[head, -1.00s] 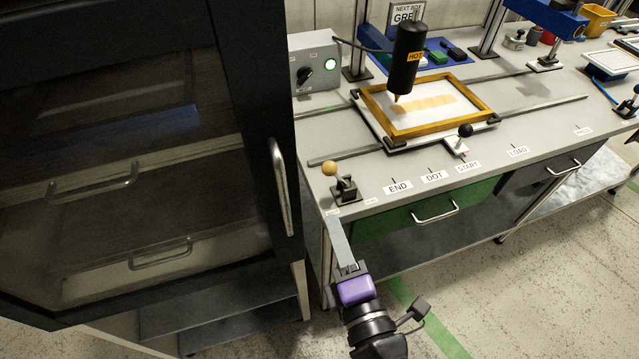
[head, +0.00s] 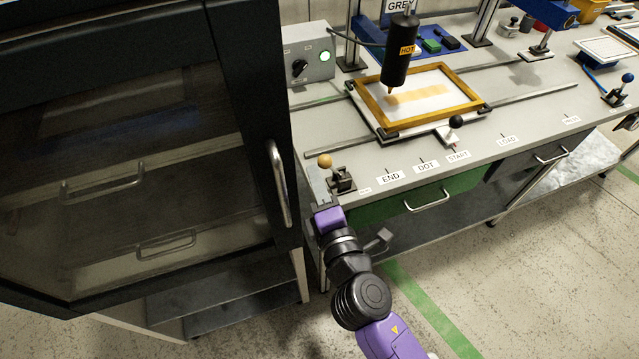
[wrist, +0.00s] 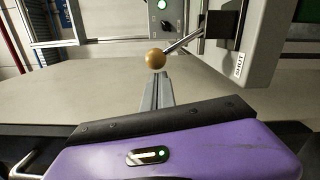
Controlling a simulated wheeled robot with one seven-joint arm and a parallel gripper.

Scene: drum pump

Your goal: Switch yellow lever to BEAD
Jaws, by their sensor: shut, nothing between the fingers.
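The lever has a yellow-tan ball knob (head: 324,160) on a thin stem, rising from a dark bracket (head: 342,181) at the bench's near left corner. In the wrist view the knob (wrist: 155,59) is just beyond my fingertips, and its stem slants right to the bracket. My gripper (head: 320,178) is shut and empty, with its fingers pointing at the knob. Its fingers also show in the wrist view (wrist: 160,78). I cannot tell whether they touch the knob. A label reading SHOT (wrist: 239,65) shows right of the lever in the wrist view. No BEAD label is readable.
A dark glass-fronted cabinet (head: 262,60) stands close on the left, with a vertical handle (head: 279,185). A black HOT dispenser (head: 400,55) hangs over a yellow frame (head: 445,112). A black-knobbed slider (head: 456,122) and a switch box (head: 308,55) are on the bench.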

